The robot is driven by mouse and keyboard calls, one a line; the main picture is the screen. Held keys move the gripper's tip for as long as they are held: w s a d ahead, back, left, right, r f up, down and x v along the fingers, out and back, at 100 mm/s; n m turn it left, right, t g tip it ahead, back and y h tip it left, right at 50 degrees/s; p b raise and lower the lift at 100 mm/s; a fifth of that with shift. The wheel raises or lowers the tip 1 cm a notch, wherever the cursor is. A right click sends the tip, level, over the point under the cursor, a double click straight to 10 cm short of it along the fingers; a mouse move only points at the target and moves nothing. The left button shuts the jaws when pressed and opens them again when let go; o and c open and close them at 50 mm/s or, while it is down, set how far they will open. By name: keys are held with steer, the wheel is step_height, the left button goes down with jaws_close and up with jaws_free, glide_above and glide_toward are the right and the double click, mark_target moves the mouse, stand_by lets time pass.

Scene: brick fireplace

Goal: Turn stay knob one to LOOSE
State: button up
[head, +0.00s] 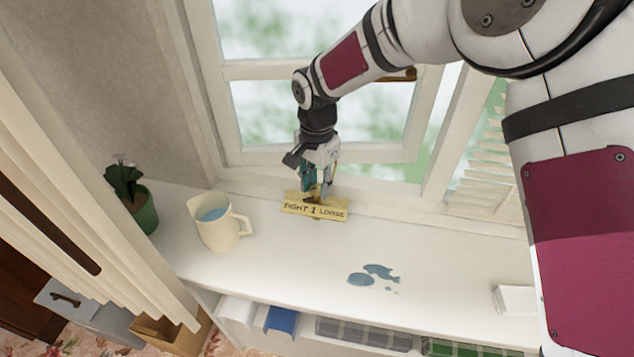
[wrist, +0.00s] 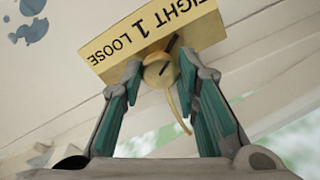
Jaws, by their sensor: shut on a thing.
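The yellow plate (head: 300,209) reading "TIGHT 1 LOOSE" sits on the sill below the window; it shows upside down in the wrist view (wrist: 205,30). The brassy stay knob (wrist: 158,73) is in front of the plate, between my fingertips. A dark line near the knob slants toward the TIGHT side; I cannot tell for sure if it is the knob's pointer. A thin yellow rod (wrist: 180,112) runs from the knob between my fingers. My gripper (wrist: 161,68) is shut on the knob; in the head view the gripper (head: 318,188) points down and partly hides it.
A cream jug (head: 217,234) of water and a potted plant (head: 145,213) stand left of the plate. A blue-grey puddle (head: 372,276) lies front right, and a white block (head: 514,299) farther right. The window frame (head: 370,153) rises close behind my gripper.

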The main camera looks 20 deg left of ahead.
steer(key=shift+n, duration=0.3)
steer(key=n+b, duration=0.2)
steer(key=n, duration=0.3)
steer(key=shift+n, duration=0.3)
steer(key=n+b, duration=0.2)
steer(key=n, duration=0.3)
steer(key=n+b, duration=0.1)
steer(key=n, duration=0.5)
steer(key=shift+n, duration=0.4)
steer(key=n+b, duration=0.1)
steer(key=n, duration=0.4)
steer(key=shift+n, duration=0.4)
steer(key=o, duration=1.2)
steer(key=shift+c, duration=0.2)
